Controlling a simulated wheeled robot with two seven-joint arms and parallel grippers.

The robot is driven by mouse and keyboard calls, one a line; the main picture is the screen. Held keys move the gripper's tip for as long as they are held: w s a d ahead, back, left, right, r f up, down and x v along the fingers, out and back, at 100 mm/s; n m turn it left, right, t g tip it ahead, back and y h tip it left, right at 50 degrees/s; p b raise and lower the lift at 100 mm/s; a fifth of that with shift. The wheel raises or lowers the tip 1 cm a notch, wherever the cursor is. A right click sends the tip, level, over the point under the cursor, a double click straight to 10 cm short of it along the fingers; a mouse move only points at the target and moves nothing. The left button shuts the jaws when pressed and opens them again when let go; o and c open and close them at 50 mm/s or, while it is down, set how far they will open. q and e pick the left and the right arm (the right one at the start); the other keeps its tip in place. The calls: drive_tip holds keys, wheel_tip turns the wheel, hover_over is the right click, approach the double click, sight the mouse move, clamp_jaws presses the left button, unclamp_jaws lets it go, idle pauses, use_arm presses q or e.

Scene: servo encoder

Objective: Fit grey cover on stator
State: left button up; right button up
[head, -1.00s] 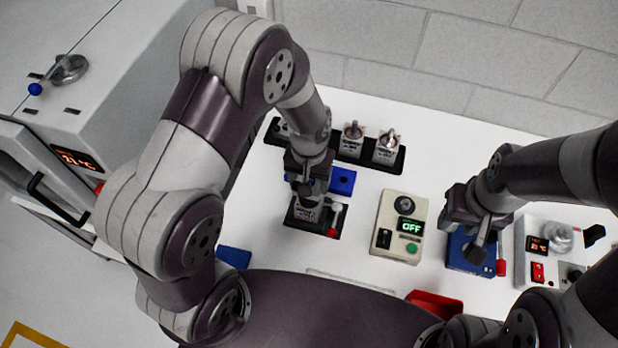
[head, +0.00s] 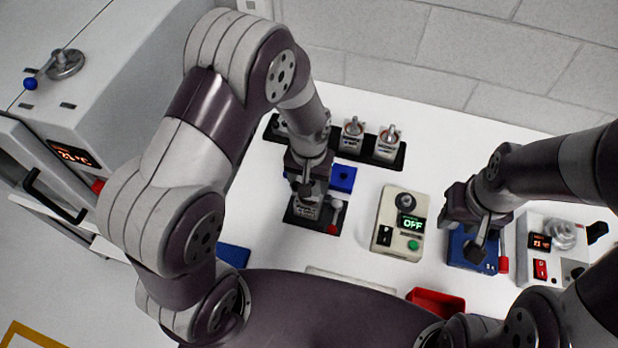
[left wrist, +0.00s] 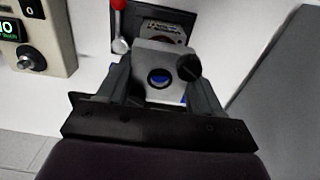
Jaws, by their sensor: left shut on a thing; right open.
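My left gripper (left wrist: 162,88) is shut on the grey cover (left wrist: 148,62), a grey block with a round hole and a dark knob at one corner. Blue shows through the hole. In the head view the left gripper (head: 307,190) is above a black fixture (head: 326,222), and the wrist hides most of the cover. A labelled metal part, apparently the stator (left wrist: 163,34), sits in the fixture beyond the cover in the left wrist view. I cannot tell whether cover and stator touch. My right gripper (head: 480,232) is open over a blue fixture (head: 458,256).
A red-knobbed lever (head: 333,228) stands beside the black fixture. A blue block (head: 343,178) lies behind it. A black rack (head: 368,155) holds metal parts. A red bin (head: 436,302) is at the front.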

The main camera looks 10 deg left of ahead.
use_arm(q)
drive_tip(key=shift+f, duration=0.15)
drive_tip(key=shift+f+b, duration=0.65)
drive_tip(key=shift+f, duration=0.2)
drive_tip(key=shift+f+b, duration=0.65)
drive_tip(key=shift+f, duration=0.3)
drive_tip(key=o, duration=1.3)
drive_tip(key=shift+r, duration=0.1)
wheel_tip(320, 180, up, 9)
drive_tip(key=p, duration=0.8)
